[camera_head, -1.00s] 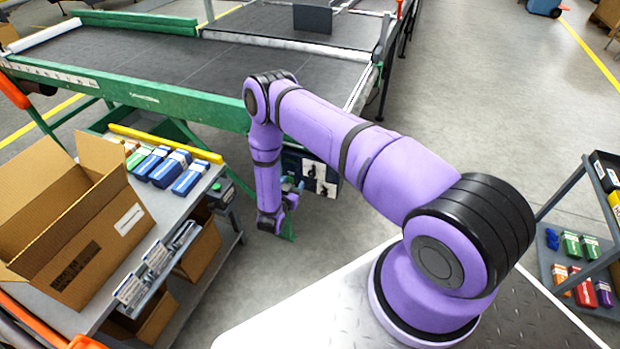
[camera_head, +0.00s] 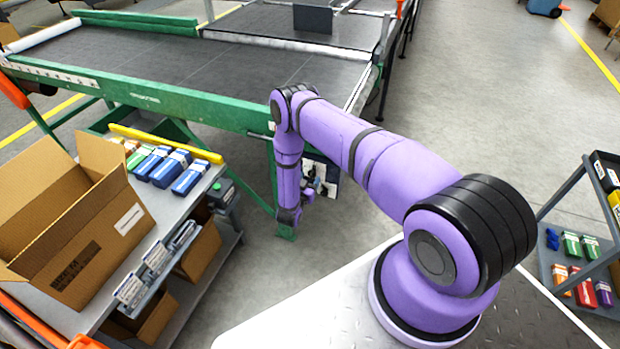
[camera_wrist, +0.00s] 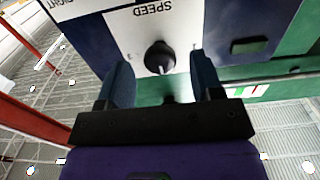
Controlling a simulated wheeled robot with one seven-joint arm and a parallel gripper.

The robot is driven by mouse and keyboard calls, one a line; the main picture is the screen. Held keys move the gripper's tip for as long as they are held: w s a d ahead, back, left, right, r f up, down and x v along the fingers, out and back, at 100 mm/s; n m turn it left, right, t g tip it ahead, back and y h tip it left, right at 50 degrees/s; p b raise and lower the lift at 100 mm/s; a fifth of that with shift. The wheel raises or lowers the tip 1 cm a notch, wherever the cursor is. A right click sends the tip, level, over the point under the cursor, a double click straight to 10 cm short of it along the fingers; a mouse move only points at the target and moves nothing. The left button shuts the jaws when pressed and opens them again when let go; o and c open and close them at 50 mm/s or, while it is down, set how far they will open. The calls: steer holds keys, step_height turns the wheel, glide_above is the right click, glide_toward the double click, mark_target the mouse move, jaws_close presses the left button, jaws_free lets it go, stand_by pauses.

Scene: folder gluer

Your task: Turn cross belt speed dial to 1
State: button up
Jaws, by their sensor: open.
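The speed dial (camera_wrist: 159,57) is a round black knob with a pale pointer line, on a white plate (camera_wrist: 128,30) lettered "SPEED", which appears upside down in the wrist view. My gripper (camera_wrist: 163,72) is open, with one blue finger on each side of the dial in the picture. The fingers look apart from the knob; whether they reach its depth I cannot tell. In the head view my gripper (camera_head: 309,192) is in front of the control panel (camera_head: 322,176) under the green conveyor frame. My arm partly hides that panel.
A dark raised part (camera_wrist: 249,46) is beside the plate. The green conveyor frame (camera_head: 150,97) stands above and left of the panel. A grey cart (camera_head: 95,310) with an open cardboard box (camera_head: 110,215) is at left. The floor right of the panel is clear.

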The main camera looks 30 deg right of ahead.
steer(key=shift+w+d, duration=0.35)
steer(key=shift+d, duration=0.15)
steer(key=c, duration=0.9)
